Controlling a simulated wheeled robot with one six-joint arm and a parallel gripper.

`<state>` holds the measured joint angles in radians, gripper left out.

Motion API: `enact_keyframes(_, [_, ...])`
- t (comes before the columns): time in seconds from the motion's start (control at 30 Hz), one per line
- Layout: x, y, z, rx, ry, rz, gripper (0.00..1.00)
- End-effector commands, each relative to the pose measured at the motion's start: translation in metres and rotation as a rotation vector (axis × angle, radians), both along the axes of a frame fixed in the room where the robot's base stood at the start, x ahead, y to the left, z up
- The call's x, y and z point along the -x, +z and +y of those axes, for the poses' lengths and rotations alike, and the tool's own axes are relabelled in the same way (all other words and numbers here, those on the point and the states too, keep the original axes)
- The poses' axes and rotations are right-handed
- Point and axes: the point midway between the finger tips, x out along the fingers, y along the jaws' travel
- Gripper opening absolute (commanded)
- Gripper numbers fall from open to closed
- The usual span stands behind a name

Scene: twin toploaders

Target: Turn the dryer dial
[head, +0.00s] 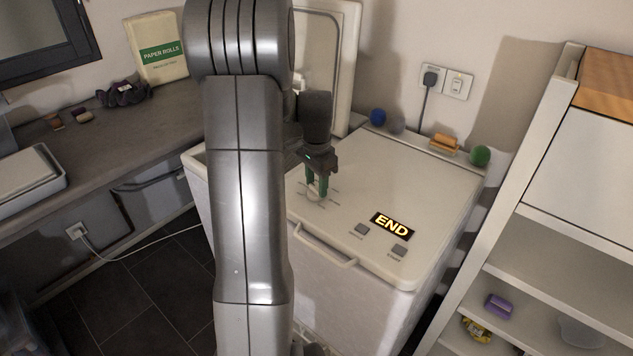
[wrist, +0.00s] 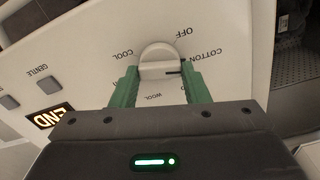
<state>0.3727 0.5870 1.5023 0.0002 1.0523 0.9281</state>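The dryer (head: 370,200) is a white top-loader with a flat top. Its dial (wrist: 160,62) is a round white knob with a raised grip, ringed by the words OFF, COTTON, WOOL and COOL in the wrist view. A dark mark on the dial lies toward the right, near COTTON. My gripper (head: 317,190) points down over the dial in the head view. In the wrist view its green fingers (wrist: 160,88) stand apart, one on each side of the dial. I cannot tell whether they touch it. The dial (head: 314,197) is partly hidden by the fingers in the head view.
A lit END display (head: 392,226) and two grey buttons sit on the dryer's front right. A handle (head: 325,247) is at its front edge. A white shelf unit (head: 500,250) stands at right, a counter (head: 110,140) at left.

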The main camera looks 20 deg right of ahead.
Motion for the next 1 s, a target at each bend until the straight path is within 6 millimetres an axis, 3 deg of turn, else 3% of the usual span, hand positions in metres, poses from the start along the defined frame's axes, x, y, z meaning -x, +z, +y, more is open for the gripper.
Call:
enact_keyframes(0.03, [0.0,0.0002,-0.0001,0.0,0.0,0.0,0.28])
enact_keyframes(0.1, [0.0,0.0002,-0.0001,0.0,0.0,0.0,0.19])
enact_keyframes(0.47, [-0.0001,0.0006,-0.0001,0.0,0.06,0.0,0.19])
enact_keyframes(1.0, [-0.0011,0.0009,0.0001,0.001,0.492,0.0,0.19])
